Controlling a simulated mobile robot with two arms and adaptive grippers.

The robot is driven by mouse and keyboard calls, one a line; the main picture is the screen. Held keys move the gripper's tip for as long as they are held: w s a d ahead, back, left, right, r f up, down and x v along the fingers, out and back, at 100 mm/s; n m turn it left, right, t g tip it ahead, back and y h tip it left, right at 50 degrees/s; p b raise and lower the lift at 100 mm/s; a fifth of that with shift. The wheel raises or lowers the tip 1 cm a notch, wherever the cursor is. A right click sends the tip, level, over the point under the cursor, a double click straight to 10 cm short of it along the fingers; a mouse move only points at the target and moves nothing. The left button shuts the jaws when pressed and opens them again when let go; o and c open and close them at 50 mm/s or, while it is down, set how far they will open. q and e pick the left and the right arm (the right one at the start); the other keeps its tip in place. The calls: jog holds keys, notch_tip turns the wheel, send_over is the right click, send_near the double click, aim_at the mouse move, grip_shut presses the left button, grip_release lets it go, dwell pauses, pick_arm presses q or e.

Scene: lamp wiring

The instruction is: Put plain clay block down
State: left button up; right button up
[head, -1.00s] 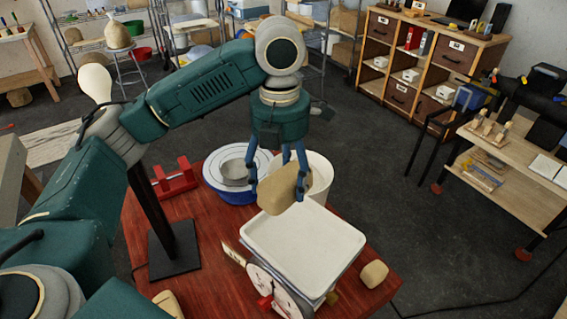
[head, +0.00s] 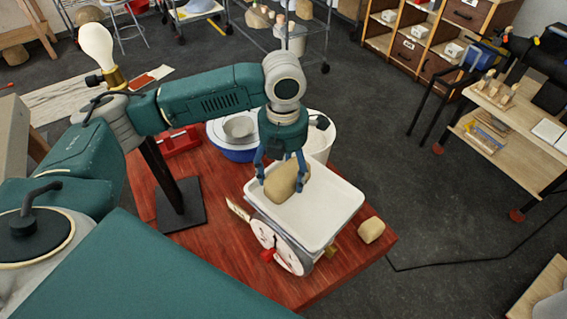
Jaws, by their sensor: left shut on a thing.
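The plain clay block (head: 284,183) is a tan, rounded lump. My left gripper (head: 283,184) is shut on it and holds it over the left part of the white tray (head: 332,213) of the kitchen scale. I cannot tell whether the block's underside touches the tray. The scale's round dial (head: 282,248) faces the front left. My right gripper does not show.
A smaller clay lump (head: 371,230) lies on the red table (head: 210,268), right of the scale. A blue-rimmed bowl (head: 222,143) and a white bucket (head: 321,137) stand behind the scale. A lamp with a bare bulb (head: 97,47) stands at the left.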

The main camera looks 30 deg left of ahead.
aim_at(284, 169)
pick_arm(q)
jog(key=o, duration=1.7)
jog(key=shift+f, duration=0.1)
jog(key=shift+d+r, duration=0.1)
jog(key=shift+r, duration=0.3)
notch_tip(284, 169, up, 11)
jog(key=b, duration=0.3)
jog(key=shift+f, duration=0.2)
jog(key=shift+r, duration=0.45)
